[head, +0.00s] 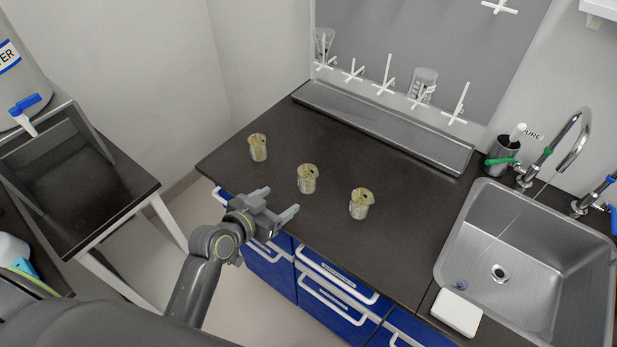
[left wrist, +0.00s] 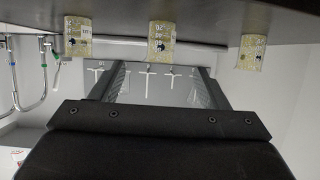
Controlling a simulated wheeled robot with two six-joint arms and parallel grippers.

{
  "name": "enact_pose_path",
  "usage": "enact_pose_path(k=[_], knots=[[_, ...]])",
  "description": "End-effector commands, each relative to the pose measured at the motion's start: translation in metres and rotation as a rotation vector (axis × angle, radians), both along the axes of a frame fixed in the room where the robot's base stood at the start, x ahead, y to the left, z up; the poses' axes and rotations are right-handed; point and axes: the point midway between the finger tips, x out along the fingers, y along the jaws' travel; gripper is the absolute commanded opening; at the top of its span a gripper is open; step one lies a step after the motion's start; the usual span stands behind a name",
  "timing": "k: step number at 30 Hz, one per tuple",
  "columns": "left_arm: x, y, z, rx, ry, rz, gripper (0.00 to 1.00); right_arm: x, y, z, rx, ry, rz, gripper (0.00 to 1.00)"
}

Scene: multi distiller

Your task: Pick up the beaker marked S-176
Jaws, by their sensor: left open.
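Three small beakers with yellowish contents stand upright in a slanting row on the dark counter: a left one (head: 258,148), a middle one (head: 307,179) and a right one (head: 362,204). I cannot read S-176 on any of them. My left gripper (head: 279,201) is open and empty at the counter's front edge, nearest the middle beaker and apart from it. The left wrist view is upside down. It shows the beakers along the top, the middle one (left wrist: 161,42) above the gap between my open fingers (left wrist: 162,78). My right gripper is not in view.
A steel sink (head: 508,235) with faucets (head: 560,150) lies at the right, with a white block (head: 457,313) at its front corner. A drying rack (head: 385,85) with a drip tray (head: 385,127) stands behind the beakers. The counter (head: 405,245) around the beakers is clear.

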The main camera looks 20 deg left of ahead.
Motion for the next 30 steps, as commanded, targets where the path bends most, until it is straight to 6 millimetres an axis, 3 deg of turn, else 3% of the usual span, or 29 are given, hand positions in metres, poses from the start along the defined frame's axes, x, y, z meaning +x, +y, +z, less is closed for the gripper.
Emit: enact_pose_path(k=[12, 22, 30], knots=[[0.056, -0.018, -0.023, -0.002, 0.002, 0.000, 0.69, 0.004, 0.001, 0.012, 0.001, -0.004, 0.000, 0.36], [0.070, -0.022, -0.031, -0.001, 0.001, 0.000, 0.69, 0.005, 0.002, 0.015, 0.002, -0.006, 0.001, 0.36], [0.095, -0.029, -0.044, -0.001, 0.001, 0.000, 0.69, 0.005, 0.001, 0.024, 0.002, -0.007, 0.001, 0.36]])
